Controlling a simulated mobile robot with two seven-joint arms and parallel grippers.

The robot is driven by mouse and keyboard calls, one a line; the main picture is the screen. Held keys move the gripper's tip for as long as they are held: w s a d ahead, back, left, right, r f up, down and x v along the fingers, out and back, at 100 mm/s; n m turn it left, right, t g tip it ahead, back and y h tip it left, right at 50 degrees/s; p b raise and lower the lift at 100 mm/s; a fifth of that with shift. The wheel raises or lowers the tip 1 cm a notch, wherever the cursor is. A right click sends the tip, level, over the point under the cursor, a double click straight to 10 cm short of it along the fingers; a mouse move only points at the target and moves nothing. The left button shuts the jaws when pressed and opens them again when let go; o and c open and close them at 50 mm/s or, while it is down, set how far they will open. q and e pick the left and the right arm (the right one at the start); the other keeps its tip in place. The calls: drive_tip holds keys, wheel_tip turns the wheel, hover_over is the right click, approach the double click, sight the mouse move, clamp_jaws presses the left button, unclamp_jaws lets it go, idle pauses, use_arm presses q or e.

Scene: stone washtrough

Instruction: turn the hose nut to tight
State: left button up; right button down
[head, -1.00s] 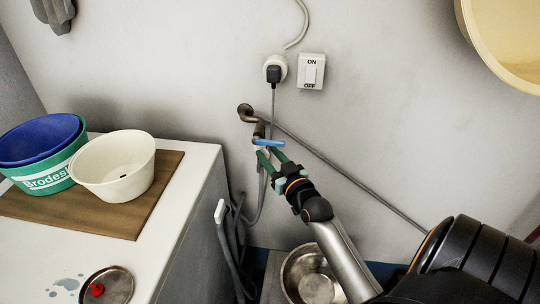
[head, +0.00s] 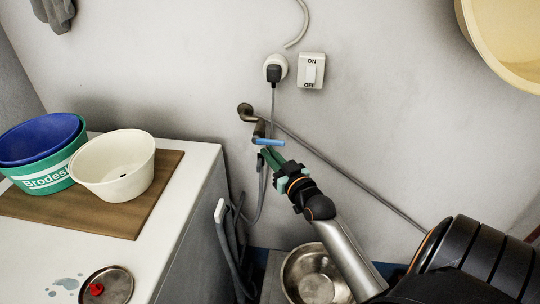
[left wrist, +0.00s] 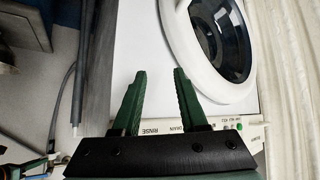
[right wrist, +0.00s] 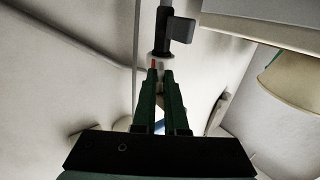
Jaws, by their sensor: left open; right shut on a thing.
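My right gripper (head: 264,152) is just below the blue lever (head: 269,142) of the wall tap (head: 259,128). In the right wrist view its green fingers (right wrist: 160,74) are shut on the hose nut (right wrist: 161,62), a pale ring with a red mark on its left side. The fingers hide part of the nut, and in the head view I cannot make it out. The grey hose (head: 262,190) hangs below the tap. My left gripper (left wrist: 154,75) is open and empty in the left wrist view; the head view does not show it.
A washing machine (left wrist: 190,70) with a round door lies beyond the left fingers. At left in the head view, a counter (head: 196,165) bears a board with tubs and a cream bowl (head: 113,166). A metal basin (head: 300,270) is under my right arm. A switch (head: 311,71) is above the tap.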

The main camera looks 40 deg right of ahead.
use_arm(q)
drive_tip(key=f+b, duration=0.1)
drive_tip(key=d+f+b, duration=0.1)
drive_tip(key=b, duration=0.1)
drive_tip(key=w+f+b, duration=0.1)
drive_tip(key=b, duration=0.1)
drive_tip(key=shift+d, duration=0.3)
use_arm(e)
drive_tip(key=n+y, duration=0.1)
drive_tip(key=y, duration=0.1)
drive_tip(key=d+n+y, duration=0.1)
drive_tip(key=y, duration=0.1)
drive_tip(key=d+n+y, duration=0.1)
drive_tip(key=n+y, duration=0.1)
drive_tip(key=shift+y, duration=0.3)
drive_tip(key=shift+d+n, duration=0.1)
drive_tip(key=shift+n, duration=0.2)
use_arm(q)
drive_tip(key=shift+s, duration=0.25)
use_arm(e)
drive_tip(key=shift+y, duration=0.3)
use_arm(q)
drive_tip(key=shift+a+f, duration=0.1)
drive_tip(key=shift+f, duration=0.1)
use_arm(e)
drive_tip(key=c, duration=1)
unclamp_jaws()
drive_tip(key=shift+o, duration=0.2)
